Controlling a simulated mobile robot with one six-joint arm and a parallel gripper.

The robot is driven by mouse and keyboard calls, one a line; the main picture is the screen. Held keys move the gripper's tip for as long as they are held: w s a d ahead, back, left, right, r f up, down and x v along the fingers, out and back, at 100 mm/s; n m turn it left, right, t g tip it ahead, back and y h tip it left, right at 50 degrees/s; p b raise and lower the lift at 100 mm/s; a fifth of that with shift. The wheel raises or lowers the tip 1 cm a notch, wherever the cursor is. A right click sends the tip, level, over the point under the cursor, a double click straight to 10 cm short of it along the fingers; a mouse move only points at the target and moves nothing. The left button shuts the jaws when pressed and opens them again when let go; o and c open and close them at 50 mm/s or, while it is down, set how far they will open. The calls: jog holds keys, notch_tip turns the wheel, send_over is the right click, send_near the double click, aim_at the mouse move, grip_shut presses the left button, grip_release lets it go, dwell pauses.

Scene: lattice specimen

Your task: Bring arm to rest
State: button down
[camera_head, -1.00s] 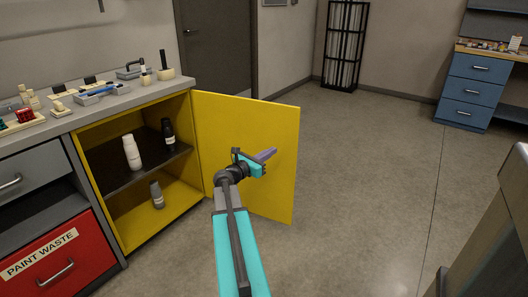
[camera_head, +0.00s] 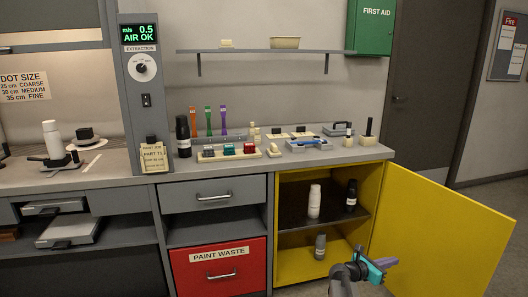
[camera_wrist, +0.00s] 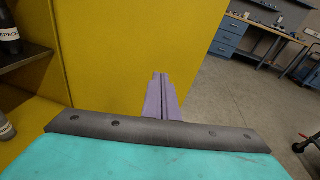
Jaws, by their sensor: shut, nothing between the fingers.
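My gripper (camera_head: 386,263) shows at the bottom right of the head view, in front of the open yellow cabinet door. Its purple fingers are together and hold nothing. In the wrist view the shut fingers (camera_wrist: 161,97) point toward the yellow door (camera_wrist: 115,50), which fills much of the picture. The gap between fingertips and door cannot be judged. Part of my arm is cut off by the lower edge of the head view.
The open yellow cabinet (camera_head: 283,228) holds a white bottle (camera_head: 314,201), a black bottle (camera_head: 351,195) and a grey bottle (camera_head: 320,246). A red paint waste drawer (camera_head: 218,266) is shut beside it. The counter (camera_head: 376,153) is crowded.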

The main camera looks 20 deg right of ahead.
jog(key=s+a+f+m+y+p, duration=0.1)
jog(key=s+a+f+y+p, duration=0.15)
jog(key=a+f, duration=0.55)
jog(key=s+a+f+m+y+p, duration=0.1)
jog(key=a+f+y+p, duration=0.2)
jog(key=a, duration=0.9)
jog(key=s+a+f+m+y+p, duration=0.1)
jog(key=s+a+f+y+p, duration=0.15)
jog(key=a+f, duration=0.6)
jog(key=s+a+f+m+g+y+p, duration=0.2)
jog(key=s+a+m, duration=0.6)
jog(key=a, duration=0.5)
jog(key=s+a+f+m+g+y+p, duration=0.1)
jog(key=s+a+f+m+g+y, duration=0.2)
jog(key=s+a, duration=0.9)
jog(key=shift+s+a+m+g+y+p, duration=0.2)
jog(key=shift+a+m+g+y+p, duration=0.5)
jog(key=shift+m+y, duration=1.5)
jog(key=shift+a+m+h+b, duration=0.15)
jog(key=shift+m+h+b, duration=0.15)
jog(key=shift+m+h, duration=0.3)
